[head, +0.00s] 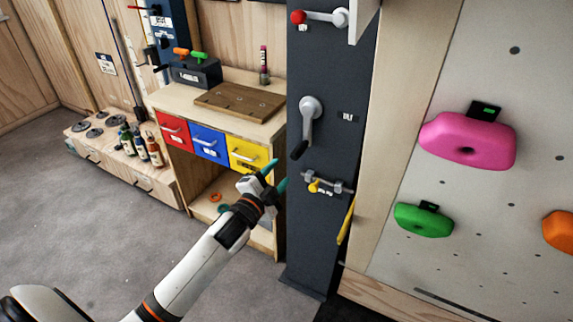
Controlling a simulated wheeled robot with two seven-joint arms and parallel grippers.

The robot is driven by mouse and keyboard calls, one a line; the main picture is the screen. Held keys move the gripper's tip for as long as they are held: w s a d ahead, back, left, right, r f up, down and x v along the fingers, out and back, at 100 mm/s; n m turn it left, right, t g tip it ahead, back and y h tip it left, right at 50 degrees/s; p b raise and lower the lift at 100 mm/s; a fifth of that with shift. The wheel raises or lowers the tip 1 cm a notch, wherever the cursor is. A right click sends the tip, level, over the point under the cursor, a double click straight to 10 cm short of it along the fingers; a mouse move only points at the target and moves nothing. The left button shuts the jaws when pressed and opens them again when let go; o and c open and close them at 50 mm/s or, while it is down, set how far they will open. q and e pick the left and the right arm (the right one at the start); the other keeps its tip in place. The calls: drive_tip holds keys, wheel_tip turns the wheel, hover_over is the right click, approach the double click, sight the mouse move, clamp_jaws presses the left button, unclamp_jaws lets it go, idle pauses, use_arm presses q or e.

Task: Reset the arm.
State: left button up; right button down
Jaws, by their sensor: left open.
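My left arm (195,268) comes in from the bottom left and reaches up and right. My left gripper (275,176) is at its end, with two teal fingertips apart and nothing seen between them. It shows in front of the cabinet's right edge and the dark column, just below and right of the yellow drawer (249,153). Whether it touches anything cannot be told. My right gripper is out of view.
The dark column (330,232) carries a grey lever (310,120), a red-knobbed lever (318,17) and a small yellow-handled valve (314,186). A climbing wall with a pink hold (468,141) and green hold (424,220) stands right. Grey floor (80,220) at left is open.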

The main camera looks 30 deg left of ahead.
use_arm(q)
drive_tip(key=s+f+n+g, duration=0.25)
drive_tip(key=s+f, duration=0.25)
drive_tip(key=f, duration=0.7)
drive_tip(key=s+f+n+g+y, duration=0.1)
drive_tip(key=s+f+g, duration=0.3)
drive_tip(key=f, duration=0.9)
drive_tip(key=s+f+n+g, duration=0.2)
drive_tip(key=s+f, duration=0.4)
drive_tip(key=f, duration=0.6)
drive_tip(key=s+d+f+n+g, duration=0.1)
drive_tip(key=s+f+g, duration=0.1)
drive_tip(key=s+f, duration=0.4)
drive_tip(key=s+d+f+n+g, duration=0.2)
drive_tip(key=s+f, duration=0.4)
drive_tip(key=s, duration=1)
drive_tip(key=s+d+f+n+g, duration=0.1)
drive_tip(key=s+f+g, duration=0.3)
drive_tip(key=s, duration=0.8)
wheel_tip(320, 180, down, 2)
drive_tip(key=shift+d+f, duration=0.15)
drive_tip(key=shift+d, duration=0.55)
drive_tip(key=shift+g, duration=0.25)
